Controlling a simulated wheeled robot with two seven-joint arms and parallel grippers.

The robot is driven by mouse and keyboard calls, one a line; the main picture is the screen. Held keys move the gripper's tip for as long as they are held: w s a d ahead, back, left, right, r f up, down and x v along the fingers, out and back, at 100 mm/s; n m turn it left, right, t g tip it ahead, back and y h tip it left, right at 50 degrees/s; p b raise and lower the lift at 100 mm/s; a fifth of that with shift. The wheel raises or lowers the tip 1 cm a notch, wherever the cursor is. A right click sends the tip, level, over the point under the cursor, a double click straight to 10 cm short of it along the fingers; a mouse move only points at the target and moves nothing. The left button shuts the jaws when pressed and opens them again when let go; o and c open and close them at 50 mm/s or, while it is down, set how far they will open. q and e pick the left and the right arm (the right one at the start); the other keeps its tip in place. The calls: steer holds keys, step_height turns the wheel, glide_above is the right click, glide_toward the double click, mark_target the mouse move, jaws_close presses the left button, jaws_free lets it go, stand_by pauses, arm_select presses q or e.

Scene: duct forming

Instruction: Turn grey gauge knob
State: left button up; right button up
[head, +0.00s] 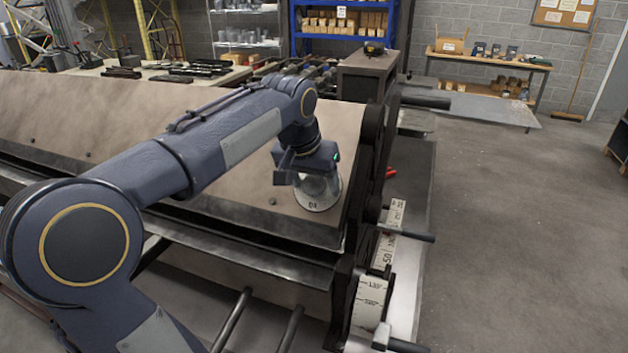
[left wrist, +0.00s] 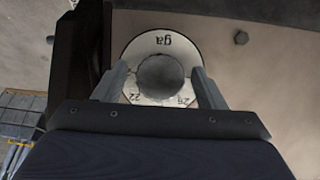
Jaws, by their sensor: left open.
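The grey gauge knob is a round grey cap on a pale dial (head: 318,203) with dark markings, on the sloped brown metal panel near its right end. In the left wrist view the knob (left wrist: 160,79) sits at the centre of the white dial ring (left wrist: 161,44), which carries letters and numbers. My left gripper (head: 305,182) points down over the dial in the head view. In the left wrist view its two fingers (left wrist: 160,84) are open, one on either side of the knob; I cannot tell whether they touch it. My right gripper is not in view.
The brown panel (head: 240,185) has small bolts and ends at a dark side frame (head: 368,165). Ruler scales (head: 370,303) and dark rods (head: 410,235) stick out at right. A small red item (head: 391,172) lies beside the frame. The floor (head: 520,220) to the right is clear.

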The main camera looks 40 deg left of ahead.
arm_select(q)
steer(key=c, duration=1)
steer(key=shift+o, duration=0.2)
steer(key=n, duration=0.2)
steer(key=n+t+h+b, duration=0.1)
steer(key=n, duration=0.1)
steer(key=shift+a+h, duration=0.15)
steer(key=shift+h, duration=0.15)
steer(key=n, duration=0.2)
steer(key=n+t+h+b, duration=0.1)
steer(key=n, duration=0.1)
steer(key=shift+s+f+t, duration=0.1)
steer(key=shift+f+t, duration=0.05)
steer(key=shift+t, duration=0.15)
steer(key=n+t+b, duration=0.1)
steer(key=n, duration=0.3)
steer(key=shift+s+h+b, duration=0.1)
steer(key=shift+h+b, duration=0.2)
steer(key=shift+b, duration=0.05)
steer(key=shift+n+t+b, duration=0.3)
steer(key=shift+n+t, duration=0.7)
steer(key=shift+n, duration=1)
